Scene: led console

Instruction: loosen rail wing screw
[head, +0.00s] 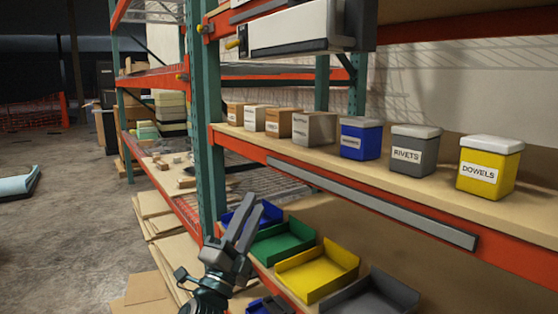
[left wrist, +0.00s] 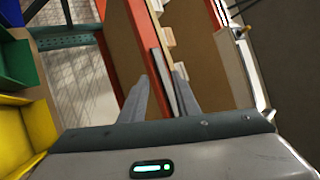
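A long grey rail (head: 370,200) runs along the orange front beam of the shelf; it also shows in the left wrist view (left wrist: 163,78). I cannot make out a wing screw on it. My left gripper (head: 258,204) is in front of the lower shelf, below the rail's left end, its fingers pointing up. In the left wrist view its two fingers (left wrist: 162,82) stand apart with nothing held, the rail showing beyond the gap. A white console (head: 290,30) hangs above, with a small yellow part (head: 232,44) at its left end. My right gripper is out of view.
Blue, green (head: 283,243), yellow (head: 316,270) and grey bins stand low beside my left gripper. Labelled boxes and tubs, including rivets (head: 408,152) and dowels (head: 487,170), line the shelf above. A teal upright (head: 207,120) stands left of the rail.

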